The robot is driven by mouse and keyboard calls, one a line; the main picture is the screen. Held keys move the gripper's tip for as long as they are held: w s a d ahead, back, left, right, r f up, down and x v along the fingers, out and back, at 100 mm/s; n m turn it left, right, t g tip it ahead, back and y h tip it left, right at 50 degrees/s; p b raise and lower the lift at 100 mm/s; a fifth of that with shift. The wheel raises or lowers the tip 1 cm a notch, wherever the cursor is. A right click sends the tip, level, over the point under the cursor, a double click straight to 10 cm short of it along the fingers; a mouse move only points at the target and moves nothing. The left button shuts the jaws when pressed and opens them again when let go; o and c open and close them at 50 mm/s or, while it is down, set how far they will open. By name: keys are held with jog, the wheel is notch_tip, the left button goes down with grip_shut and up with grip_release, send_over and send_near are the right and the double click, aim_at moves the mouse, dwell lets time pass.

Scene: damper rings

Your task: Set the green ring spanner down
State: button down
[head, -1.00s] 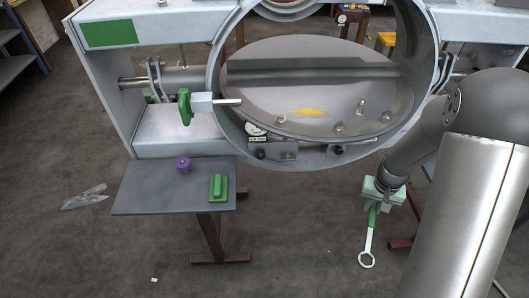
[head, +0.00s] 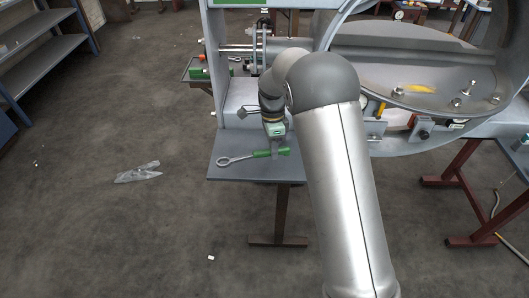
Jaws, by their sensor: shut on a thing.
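The green ring spanner (head: 236,159) has a green handle and a pale shank with a ring end that points left. It lies roughly level over the grey side table (head: 227,174). My gripper (head: 275,142) points down and is shut on the green handle. The spanner is at or just above the table top; I cannot tell whether it touches. My arm covers the right part of the table, and the purple knob and green block seen there earlier cannot be made out clearly.
The large round duct flange (head: 373,137) and its housing stand behind and to the right. Clear plastic (head: 138,173) lies on the floor. The table's left front is bare.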

jog(key=shift+w+a+r+m, duration=0.1)
jog(key=shift+a+m, duration=0.4)
jog(key=shift+a, duration=0.05)
jog(key=shift+w+a+r+m, duration=0.1)
jog(key=shift+a+m, duration=0.4)
jog(key=shift+a+r, duration=0.1)
jog(key=shift+a, duration=0.1)
jog(key=shift+r, duration=0.1)
jog(key=shift+w+b+x, duration=0.25)
jog(key=shift+b+x, duration=0.3)
jog(key=shift+x, duration=0.55)
jog(key=shift+w+b+x, duration=0.2)
jog(key=shift+b+x, duration=0.3)
jog(key=shift+x, duration=0.6)
jog(key=shift+w+b+x, duration=0.25)
jog(key=shift+b+x, duration=0.3)
jog(key=shift+x, duration=0.55)
jog(key=c, duration=1.6)
grip_release()
jog(key=o, duration=0.6)
jog(key=shift+c, duration=0.2)
